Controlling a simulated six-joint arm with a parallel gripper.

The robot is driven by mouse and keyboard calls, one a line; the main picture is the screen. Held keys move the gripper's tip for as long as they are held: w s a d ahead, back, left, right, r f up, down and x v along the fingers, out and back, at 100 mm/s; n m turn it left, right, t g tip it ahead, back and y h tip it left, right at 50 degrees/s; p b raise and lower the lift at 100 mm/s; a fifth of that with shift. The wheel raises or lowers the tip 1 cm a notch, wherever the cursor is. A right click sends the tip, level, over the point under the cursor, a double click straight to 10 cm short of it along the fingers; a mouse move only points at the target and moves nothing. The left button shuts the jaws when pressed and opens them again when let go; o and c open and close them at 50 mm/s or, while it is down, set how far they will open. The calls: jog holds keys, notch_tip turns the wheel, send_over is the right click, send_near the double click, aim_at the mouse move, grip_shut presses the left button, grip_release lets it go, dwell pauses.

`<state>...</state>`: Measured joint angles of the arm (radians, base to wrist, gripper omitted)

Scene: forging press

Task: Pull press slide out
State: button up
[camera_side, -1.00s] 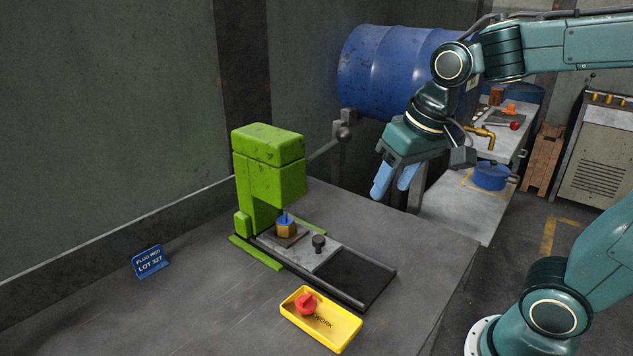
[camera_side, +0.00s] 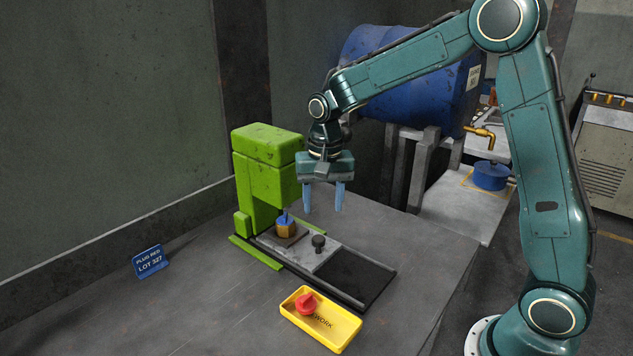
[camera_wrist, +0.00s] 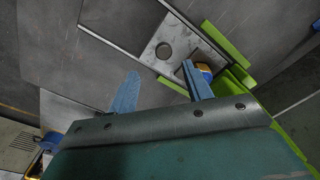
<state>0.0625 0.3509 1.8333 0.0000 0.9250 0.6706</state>
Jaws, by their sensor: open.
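The press slide (camera_side: 309,258) is a light grey plate in a dark rail frame, under and in front of the green press (camera_side: 268,165). A dark round knob (camera_side: 319,242) stands up from the plate. In the wrist view the slide plate (camera_wrist: 181,38) is partly visible, with the knob (camera_wrist: 163,51) seen from above. An orange piece with a blue top (camera_side: 286,230) sits at the plate's press end, partly hidden by a finger in the wrist view (camera_wrist: 205,70). My gripper (camera_side: 322,207) is open, empty and pointing down, above and apart from the knob; its blue fingers also show in the wrist view (camera_wrist: 160,70).
A yellow tray (camera_side: 340,326) with a red part (camera_side: 306,304) lies in front of the rails. A blue sign (camera_side: 149,261) stands at left. A blue drum (camera_side: 400,80) is behind my arm. The dark rail end (camera_side: 355,276) is bare.

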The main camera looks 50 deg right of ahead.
aim_at(319, 238)
jog(key=shift+w+d+f+m, duration=0.15)
jog(key=shift+w+f, duration=0.2)
jog(key=shift+f, duration=0.2)
jog(key=shift+w+f+m, duration=0.15)
jog(key=shift+w+f, duration=0.2)
jog(key=shift+f, duration=0.2)
jog(key=shift+f, duration=0.2)
jog(key=shift+f, duration=3.55)
grip_shut()
